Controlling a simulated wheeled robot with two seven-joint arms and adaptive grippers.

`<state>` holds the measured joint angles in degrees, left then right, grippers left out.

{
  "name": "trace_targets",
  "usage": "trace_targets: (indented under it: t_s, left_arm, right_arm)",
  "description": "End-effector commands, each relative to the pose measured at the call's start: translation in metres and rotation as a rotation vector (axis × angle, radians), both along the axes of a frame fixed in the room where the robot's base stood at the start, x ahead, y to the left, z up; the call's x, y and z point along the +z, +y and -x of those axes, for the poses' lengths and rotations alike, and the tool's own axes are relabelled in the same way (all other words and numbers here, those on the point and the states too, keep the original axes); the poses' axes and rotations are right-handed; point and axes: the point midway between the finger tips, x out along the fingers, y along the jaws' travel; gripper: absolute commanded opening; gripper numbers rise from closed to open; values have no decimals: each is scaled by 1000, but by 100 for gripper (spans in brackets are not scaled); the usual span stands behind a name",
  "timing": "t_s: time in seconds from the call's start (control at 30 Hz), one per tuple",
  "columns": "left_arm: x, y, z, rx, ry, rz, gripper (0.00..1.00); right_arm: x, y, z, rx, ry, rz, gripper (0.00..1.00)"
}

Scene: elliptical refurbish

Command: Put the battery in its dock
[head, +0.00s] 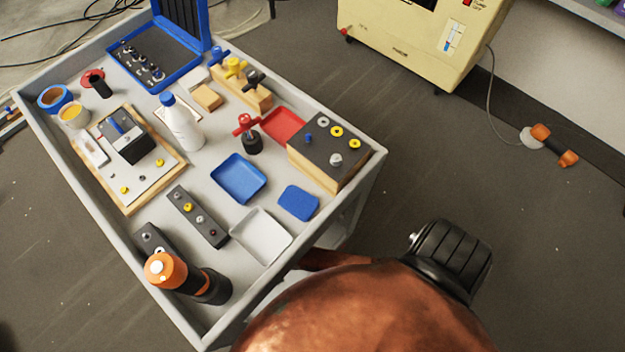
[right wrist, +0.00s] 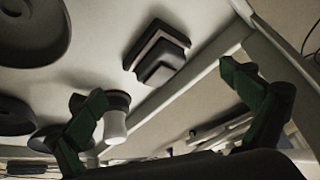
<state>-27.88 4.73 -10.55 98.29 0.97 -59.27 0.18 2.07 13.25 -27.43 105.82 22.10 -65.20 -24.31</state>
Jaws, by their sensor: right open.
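I cannot surely tell which thing is the battery or which is its dock. In the head view, a black block with a blue strip (head: 138,150) sits on a grey plate over a wooden board (head: 130,206) at the left of the cart. An orange and black tool (head: 165,268) is at the cart's near end, with a dark block (head: 150,238) partly hidden behind it. My right gripper (right wrist: 165,88) shows in its wrist view with green fingers spread apart. A layered dark block (right wrist: 158,52) and a pale cylinder with a dark collar (right wrist: 115,125) appear beyond the fingers. My left gripper is not in view.
The grey cart (head: 375,160) has raised rims and holds blue (head: 238,178), white (head: 262,236) and red (head: 283,125) trays. A white bottle (head: 182,125) stands mid-cart. A cream machine (head: 420,40) is behind. Floor right of the cart is mostly clear.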

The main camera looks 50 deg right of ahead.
Motion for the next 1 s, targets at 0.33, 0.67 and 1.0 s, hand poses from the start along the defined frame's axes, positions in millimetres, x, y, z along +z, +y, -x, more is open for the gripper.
trace_targets:
  t_s: [0.33,0.67,1.0]
  left_arm:
    - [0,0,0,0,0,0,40]
    - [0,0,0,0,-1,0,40]
    - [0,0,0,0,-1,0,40]
  right_arm:
    - [-113,-177,225,-668,352,228,98]
    - [-127,-218,306,-817,441,321,98]
    - [-127,-218,305,-813,441,321,98]
